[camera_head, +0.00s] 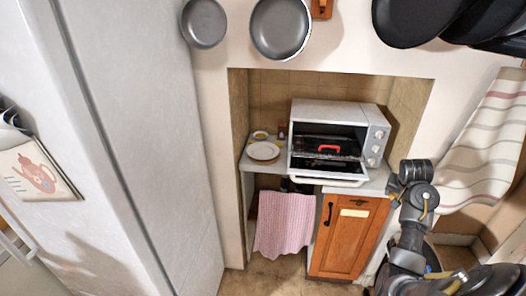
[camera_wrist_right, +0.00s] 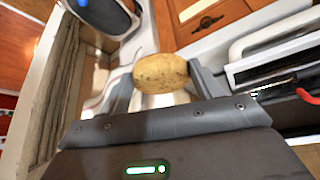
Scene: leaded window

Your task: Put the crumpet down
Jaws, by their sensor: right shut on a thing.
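The crumpet (camera_wrist_right: 160,72), a thick golden-brown round, is held between the fingers of my right gripper (camera_wrist_right: 162,84) in the right wrist view. The gripper is shut on it, and an orange wooden surface and a pale surface lie behind it. In the head view my right arm rises at the lower right, beside the counter; I cannot make out the crumpet there. A round cream plate (camera_head: 263,151) lies on the counter (camera_head: 375,188), left of the oven. My left gripper is not in view.
A toaster oven (camera_head: 375,118) stands in the alcove with its front open and a red-handled item (camera_head: 328,148) inside. A small dish (camera_head: 260,135) sits behind the plate. A pink cloth (camera_head: 285,222) hangs below the counter. Pans hang above.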

